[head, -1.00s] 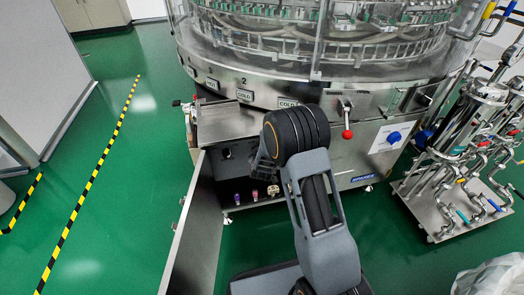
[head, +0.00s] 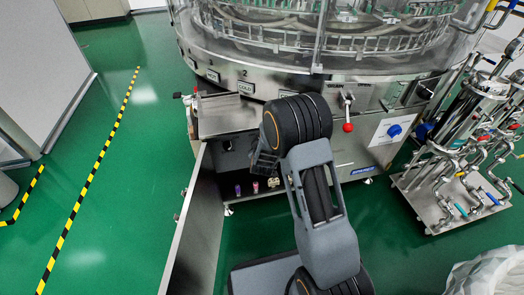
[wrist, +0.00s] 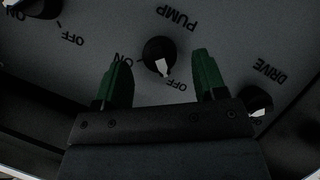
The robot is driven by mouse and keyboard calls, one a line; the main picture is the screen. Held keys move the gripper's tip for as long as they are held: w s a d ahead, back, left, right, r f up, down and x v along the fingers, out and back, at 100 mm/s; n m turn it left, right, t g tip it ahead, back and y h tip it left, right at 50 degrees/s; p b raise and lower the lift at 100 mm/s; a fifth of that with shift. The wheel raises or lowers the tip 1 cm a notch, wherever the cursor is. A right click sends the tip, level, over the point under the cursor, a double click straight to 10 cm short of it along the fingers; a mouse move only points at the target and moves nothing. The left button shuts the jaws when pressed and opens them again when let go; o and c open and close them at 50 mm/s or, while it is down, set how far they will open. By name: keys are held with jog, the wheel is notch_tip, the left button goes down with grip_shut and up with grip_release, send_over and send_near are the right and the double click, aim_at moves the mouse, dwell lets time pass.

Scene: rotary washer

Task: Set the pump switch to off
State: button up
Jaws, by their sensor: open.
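In the wrist view the pump switch (wrist: 158,52) is a round black knob with a white pointer, on a grey panel under an upside-down PUMP label. Its ON mark is to the left and its OFF mark (wrist: 177,87) to the lower right. The pointer aims down and slightly right, toward the OFF side; I cannot tell whether it is fully there. My gripper (wrist: 162,67) is open, its green fingers on either side of the knob in the picture. No contact can be made out. In the head view my arm hides most of the gripper, and I cannot make out the switch.
The DRIVE knob (wrist: 258,102) is close to the right finger, and another ON/OFF knob (wrist: 42,6) is at upper left. In the head view, an open metal door (head: 197,225) stands left of my arm. The washer (head: 350,90) is ahead; green floor is clear at left.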

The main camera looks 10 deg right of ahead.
jog(key=p+v, duration=0.3)
jog(key=v, duration=0.8)
jog(key=shift+s+r+p, duration=0.3)
notch_tip(320, 180, up, 18)
jog(key=s+a+m+g+y+p, duration=0.1)
jog(key=a+m+g+y+p, duration=0.15)
jog(key=p, duration=0.95)
jog(key=s+d+r+g+p, duration=0.1)
jog(key=s+r+g+p, duration=0.1)
jog(key=s+r+p, duration=0.4)
jog(key=s+d+r+m+g+p, duration=0.1)
jog(key=s+r+p, duration=0.4)
jog(key=r, duration=1)
jog(key=s+d+r+m+g+p, duration=0.1)
jog(key=s+d+r+g+p, duration=0.2)
jog(key=s+r+p, duration=0.3)
notch_tip(320, 180, up, 5)
jog(key=y+p, duration=0.1)
jog(key=p, duration=0.3)
jog(key=shift+s, duration=0.35)
jog(key=shift+f, duration=0.1)
